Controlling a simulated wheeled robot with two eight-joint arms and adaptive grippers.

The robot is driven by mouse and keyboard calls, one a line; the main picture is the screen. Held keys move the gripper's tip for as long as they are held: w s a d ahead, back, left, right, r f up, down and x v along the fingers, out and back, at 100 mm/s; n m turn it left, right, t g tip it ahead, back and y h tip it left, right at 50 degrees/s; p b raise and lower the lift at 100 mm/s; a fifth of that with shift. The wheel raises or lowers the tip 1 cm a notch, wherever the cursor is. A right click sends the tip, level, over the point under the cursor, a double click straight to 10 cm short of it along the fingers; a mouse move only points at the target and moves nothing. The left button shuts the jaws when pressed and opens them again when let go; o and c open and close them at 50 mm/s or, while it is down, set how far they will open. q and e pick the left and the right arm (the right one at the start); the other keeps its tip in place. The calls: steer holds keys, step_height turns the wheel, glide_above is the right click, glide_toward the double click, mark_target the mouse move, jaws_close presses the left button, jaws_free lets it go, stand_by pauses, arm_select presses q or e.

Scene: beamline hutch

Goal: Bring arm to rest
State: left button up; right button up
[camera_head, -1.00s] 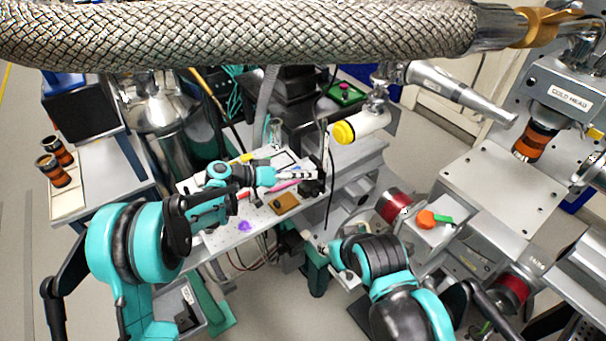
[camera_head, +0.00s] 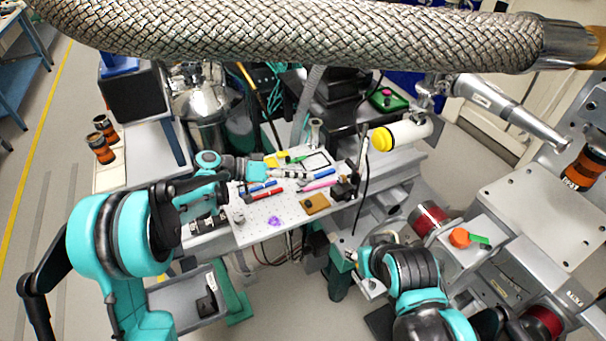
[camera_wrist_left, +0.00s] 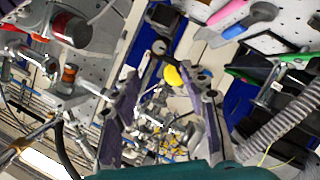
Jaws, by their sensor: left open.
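My left arm (camera_head: 115,235) comes in from the left and reaches over the white perforated board (camera_head: 250,232). Its gripper (camera_head: 303,174) is small in the head view, above the board's middle. In the left wrist view the two purple-grey fingers of the gripper (camera_wrist_left: 165,115) stand well apart, with nothing held between them. My right arm (camera_head: 405,275) is folded at the bottom right of the head view; I cannot make out its gripper.
Red and blue markers (camera_head: 265,195), a brown pad (camera_head: 314,204) and a black block (camera_head: 345,188) lie on the board. A white cylinder with a yellow cap (camera_head: 405,133) is right of it. A braided hose (camera_head: 290,40) crosses the top. Floor (camera_head: 60,200) is clear at left.

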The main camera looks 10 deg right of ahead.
arm_select(q)
steer(key=s+a+n+t+y, duration=0.5)
steer(key=s+a+n+y, duration=0.4)
steer(key=s+a, duration=1.4)
steer(key=s+y, duration=0.2)
steer(key=y, duration=0.3)
steer(key=shift+a+f+t, duration=0.15)
steer(key=shift+f+t, duration=0.15)
steer(key=shift+f, duration=0.05)
